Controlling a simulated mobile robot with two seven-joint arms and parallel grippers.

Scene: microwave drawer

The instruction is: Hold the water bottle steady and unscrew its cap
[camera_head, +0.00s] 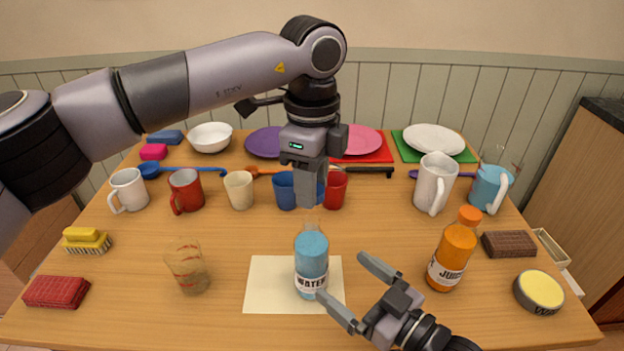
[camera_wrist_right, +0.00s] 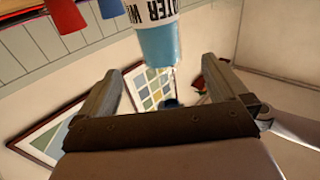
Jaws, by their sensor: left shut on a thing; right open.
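The water bottle (camera_head: 312,262), blue with a white WATER label, stands upright on a cream mat (camera_head: 266,285). Its clear neck reaches up to my left gripper (camera_head: 311,200), which points straight down and is shut at the bottle's top. The cap is hidden between its fingers; I cannot tell whether it still touches the neck. My right gripper (camera_head: 347,281) is open at the bottle's lower right, one fingertip close to the label, not closed on the bottle. In the right wrist view the bottle (camera_wrist_right: 160,45) appears upside down, beyond the open fingers (camera_wrist_right: 160,92).
An orange juice bottle (camera_head: 453,255) stands right of my right gripper. A glass (camera_head: 187,268) stands left of the mat. Behind are a row of mugs and cups, including a red cup (camera_head: 335,190), then plates. A brown sponge (camera_head: 509,244) and a yellow-topped tin (camera_head: 539,293) lie at right.

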